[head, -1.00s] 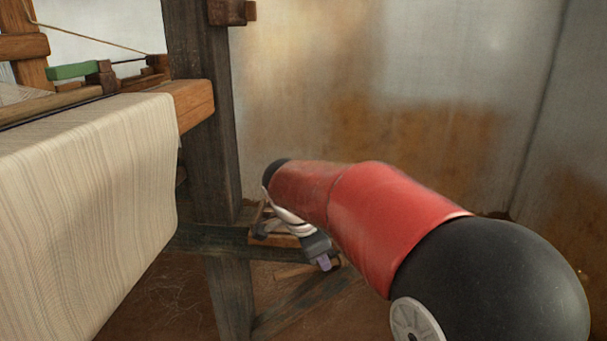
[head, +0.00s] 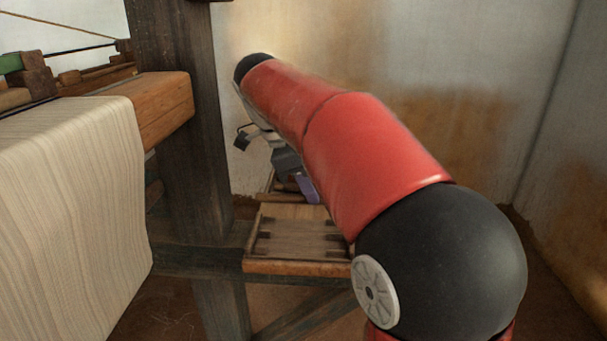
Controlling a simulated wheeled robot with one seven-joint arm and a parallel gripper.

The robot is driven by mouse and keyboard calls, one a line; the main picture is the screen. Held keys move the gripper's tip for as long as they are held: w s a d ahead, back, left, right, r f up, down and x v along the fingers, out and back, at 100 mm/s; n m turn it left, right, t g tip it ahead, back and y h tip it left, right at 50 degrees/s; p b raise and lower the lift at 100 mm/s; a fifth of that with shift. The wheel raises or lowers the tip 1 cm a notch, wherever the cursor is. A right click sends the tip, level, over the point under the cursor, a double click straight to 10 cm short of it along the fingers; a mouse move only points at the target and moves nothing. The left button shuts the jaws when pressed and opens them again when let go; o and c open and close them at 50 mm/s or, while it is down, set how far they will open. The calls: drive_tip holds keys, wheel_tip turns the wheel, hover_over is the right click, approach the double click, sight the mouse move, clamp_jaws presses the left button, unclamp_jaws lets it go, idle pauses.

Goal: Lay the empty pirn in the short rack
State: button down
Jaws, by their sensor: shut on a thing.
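My gripper (head: 291,171) is up beyond the arm's red links, which hide part of it. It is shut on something. A slim purple piece (head: 306,187) shows at its lower end; I cannot tell whether it is a finger or the held pirn. No other pirn can be made out. A wooden rack-like board (head: 299,266) with small dark notched pieces lies below and in front of the gripper. Another small wooden piece (head: 285,197) lies behind it, partly covered by the gripper. I cannot tell which is the short rack.
A dark loom post (head: 180,130) stands left of the gripper, with a cross rail (head: 200,262) below. Striped cloth (head: 70,190) hangs over the wooden beam (head: 160,105) at left. A stained wall (head: 440,110) closes off the back.

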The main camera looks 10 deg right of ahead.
drive_tip(key=shift+f+b, duration=3.65)
drive_tip(key=shift+f, duration=1)
drive_tip(key=c, duration=1)
unclamp_jaws()
drive_tip(key=shift+r, duration=0.1)
wheel_tip(320, 180, up, 8)
drive_tip(key=p, duration=0.7)
